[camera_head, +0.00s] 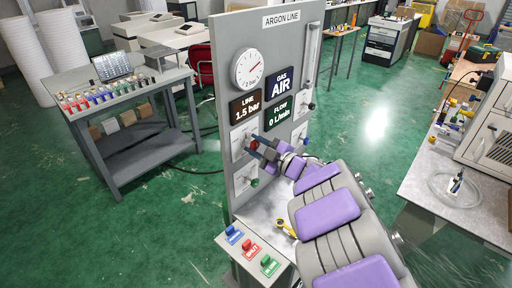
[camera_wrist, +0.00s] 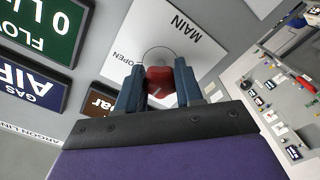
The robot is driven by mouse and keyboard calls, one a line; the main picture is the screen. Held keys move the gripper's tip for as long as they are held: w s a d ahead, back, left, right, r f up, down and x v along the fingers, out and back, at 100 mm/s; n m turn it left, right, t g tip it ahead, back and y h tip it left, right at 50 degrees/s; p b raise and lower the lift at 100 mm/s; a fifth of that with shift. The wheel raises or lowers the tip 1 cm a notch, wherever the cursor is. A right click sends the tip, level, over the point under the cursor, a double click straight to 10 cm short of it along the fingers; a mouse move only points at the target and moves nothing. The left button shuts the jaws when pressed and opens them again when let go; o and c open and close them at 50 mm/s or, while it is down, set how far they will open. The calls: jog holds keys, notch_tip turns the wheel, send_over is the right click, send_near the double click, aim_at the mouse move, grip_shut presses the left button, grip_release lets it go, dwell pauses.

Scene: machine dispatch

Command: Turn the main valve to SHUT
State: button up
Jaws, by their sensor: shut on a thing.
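The main valve's red knob (camera_wrist: 159,79) sits on a white plate (camera_wrist: 186,38) lettered MAIN and OPEN in the wrist view. My gripper (camera_wrist: 159,84) has its two blue-grey fingers on either side of the knob, shut on it. A small pale mark shows on the knob's near side. I cannot tell clearly which label the knob points to, and no SHUT lettering is visible. In the head view my gripper (camera_head: 253,146) reaches the left part of the grey ARGON LINE panel (camera_head: 226,68), below the LINE display (camera_head: 247,107), covering most of the valve.
A gauge (camera_head: 248,68) and displays reading GAS AIR, LINE 1.5 bar and FLOW 0 L/min (camera_head: 281,113) are on the panel. Other small valves (camera_head: 305,141) are close by. Blue, red and green tagged items (camera_head: 250,247) lie on the ledge below.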

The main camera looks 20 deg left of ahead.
jog(key=shift+f, duration=0.1)
jog(key=o, duration=1)
jog(key=shift+o, duration=0.2)
jog(key=p+v, duration=0.2)
jog(key=v, duration=1.5)
jog(key=shift+s+d, duration=0.1)
